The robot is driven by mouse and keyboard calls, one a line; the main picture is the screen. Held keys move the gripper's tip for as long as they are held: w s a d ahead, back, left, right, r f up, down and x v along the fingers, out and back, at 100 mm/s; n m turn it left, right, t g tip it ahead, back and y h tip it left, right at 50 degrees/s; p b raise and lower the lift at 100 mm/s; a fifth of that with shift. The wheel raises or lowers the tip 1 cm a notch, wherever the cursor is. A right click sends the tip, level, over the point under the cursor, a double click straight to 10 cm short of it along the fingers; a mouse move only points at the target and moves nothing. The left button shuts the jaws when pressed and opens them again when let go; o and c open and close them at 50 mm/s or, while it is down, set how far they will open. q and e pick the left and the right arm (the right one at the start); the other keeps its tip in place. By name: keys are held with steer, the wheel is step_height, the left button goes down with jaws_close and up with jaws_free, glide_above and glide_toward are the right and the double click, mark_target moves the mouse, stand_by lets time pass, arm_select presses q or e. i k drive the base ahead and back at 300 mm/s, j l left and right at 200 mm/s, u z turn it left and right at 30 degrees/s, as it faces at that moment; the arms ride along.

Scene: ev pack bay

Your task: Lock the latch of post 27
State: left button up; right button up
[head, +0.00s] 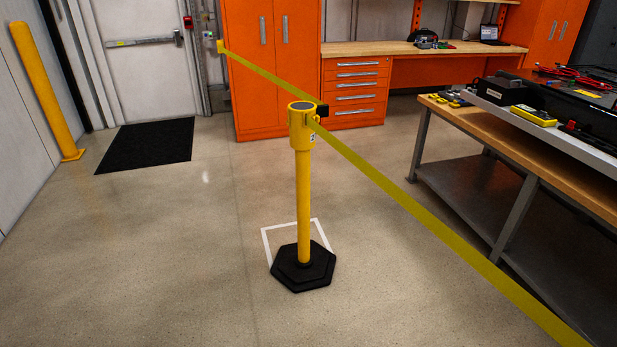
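A yellow barrier post (304,195) stands upright on a black hexagonal base (303,266). Its yellow head (302,135) has a dark round top and a small black part (322,111) on its right side, perhaps the latch. Whether a latch is locked cannot be told at this size. A small white label is on the head, too small to read, so I cannot confirm the number 27. A yellow belt (430,215) runs from the head toward the lower right. Another yellow belt (265,75) runs from near the head to the wall at the back left. Neither gripper is in view.
A white floor outline (266,245) lies partly under the base. A workbench (515,178) with tools stands at right. Orange cabinets (255,62), a black mat (147,145) and a yellow bollard (45,90) are behind. Floor left of and before the post is clear; the belt crosses the right.

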mark_target(303, 265)
steer(key=i, duration=1.6)
steer(key=l+z, duration=0.05)
steer(key=l, duration=0.1)
